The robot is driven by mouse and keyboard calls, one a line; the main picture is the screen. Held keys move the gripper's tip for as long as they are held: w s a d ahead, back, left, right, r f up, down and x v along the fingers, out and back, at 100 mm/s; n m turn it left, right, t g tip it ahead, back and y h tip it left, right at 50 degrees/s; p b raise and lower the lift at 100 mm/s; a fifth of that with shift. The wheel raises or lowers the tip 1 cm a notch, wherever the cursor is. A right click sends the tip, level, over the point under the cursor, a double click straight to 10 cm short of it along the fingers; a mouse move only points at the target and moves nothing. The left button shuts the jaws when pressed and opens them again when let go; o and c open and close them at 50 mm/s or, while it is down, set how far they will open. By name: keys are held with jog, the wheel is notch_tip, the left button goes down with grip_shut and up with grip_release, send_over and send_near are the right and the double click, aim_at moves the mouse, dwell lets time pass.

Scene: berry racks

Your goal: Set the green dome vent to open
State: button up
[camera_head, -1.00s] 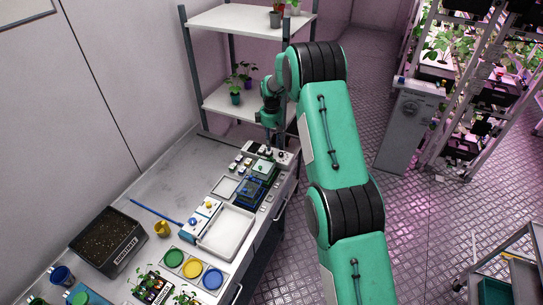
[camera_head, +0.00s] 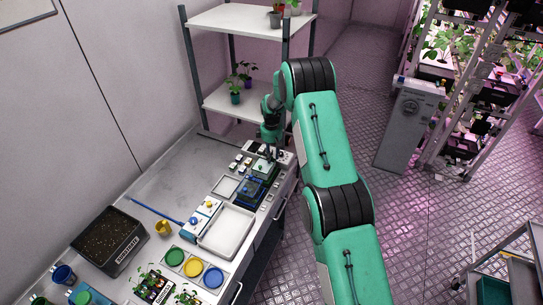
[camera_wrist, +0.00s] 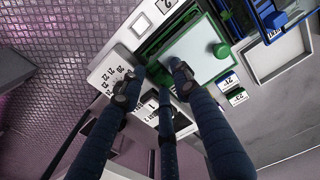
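The green dome (camera_head: 264,167) stands on the bench near its far right end. In the wrist view the green dome (camera_wrist: 205,48) shows a pale clear top with green edges. A round green knob (camera_wrist: 222,50) sits near one edge, and another green part shows close to my fingertips. I cannot tell the vent's setting. My gripper (camera_head: 270,152) is just above the green dome's far side. In the wrist view my gripper (camera_wrist: 155,88) has its fingers spread beside the dome's edge, holding nothing that I can see. Contact cannot be made out.
A blue dome (camera_head: 249,190) stands directly in front of the green one. A white panel (camera_wrist: 115,70) with number labels lies beside my fingers. A white tray (camera_head: 227,231) and a black soil box (camera_head: 108,241) are nearer. A shelf (camera_head: 240,102) stands behind the bench.

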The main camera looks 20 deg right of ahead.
grip_shut()
dwell(0.3)
grip_release()
jog(key=shift+r, duration=0.1)
notch_tip(320, 180, up, 12)
dwell(0.7)
